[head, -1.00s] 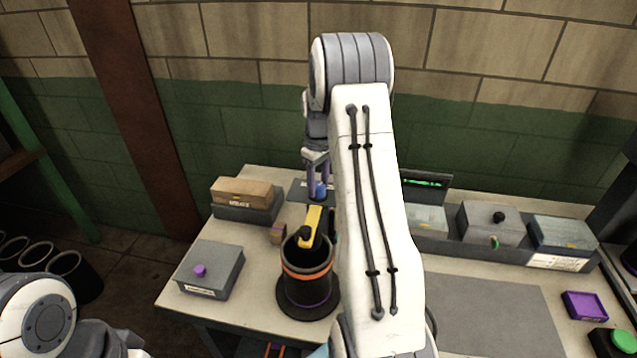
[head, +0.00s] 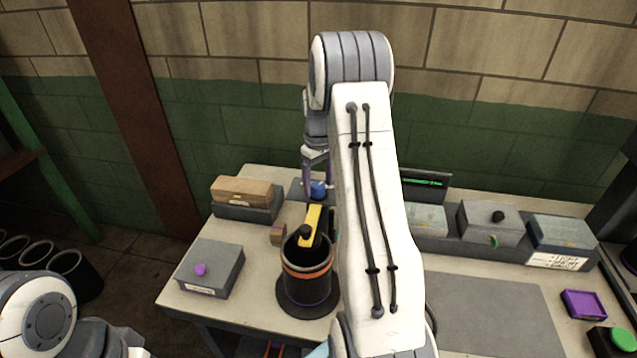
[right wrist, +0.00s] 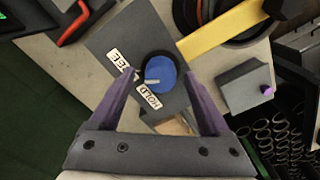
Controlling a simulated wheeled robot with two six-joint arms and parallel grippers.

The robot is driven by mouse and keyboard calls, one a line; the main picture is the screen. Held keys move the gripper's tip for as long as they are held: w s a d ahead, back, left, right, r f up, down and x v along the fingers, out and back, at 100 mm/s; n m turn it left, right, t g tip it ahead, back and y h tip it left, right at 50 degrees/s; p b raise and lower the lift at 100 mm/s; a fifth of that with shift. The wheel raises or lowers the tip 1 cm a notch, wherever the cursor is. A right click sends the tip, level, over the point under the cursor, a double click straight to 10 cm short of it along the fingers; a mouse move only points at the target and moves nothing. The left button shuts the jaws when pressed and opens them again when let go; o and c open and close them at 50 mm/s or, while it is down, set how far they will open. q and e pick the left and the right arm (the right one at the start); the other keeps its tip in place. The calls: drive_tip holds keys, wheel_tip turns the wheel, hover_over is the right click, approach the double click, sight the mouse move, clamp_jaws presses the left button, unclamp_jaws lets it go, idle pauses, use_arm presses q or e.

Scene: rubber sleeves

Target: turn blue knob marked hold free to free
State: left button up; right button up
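The blue knob (head: 318,189) stands on a dark grey plate (right wrist: 110,42) at the back of the table. In the right wrist view the blue knob (right wrist: 161,70) has a pale pointer line on its lower left side, close to the HOLD label (right wrist: 149,95). The FREE label (right wrist: 121,61) lies further up and left. My right gripper (head: 317,180) is open above the knob; in the wrist view its purple fingers (right wrist: 160,74) stand on either side of it with gaps. My left gripper is out of view; only part of my left arm shows.
A black cylinder (head: 307,290) with orange and purple bands and a yellow bar (head: 311,226) stands in front of the knob. A grey box with a purple knob (head: 211,268) and a tray with a brown box (head: 242,190) lie left. A bin row (head: 492,221) stands right.

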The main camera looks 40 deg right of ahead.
sight(318, 185)
drive_tip(key=shift+r, duration=0.35)
wheel_tip(318, 185, up, 10)
drive_tip(key=b, duration=0.2)
drive_tip(key=shift+f, duration=0.15)
idle(0.4)
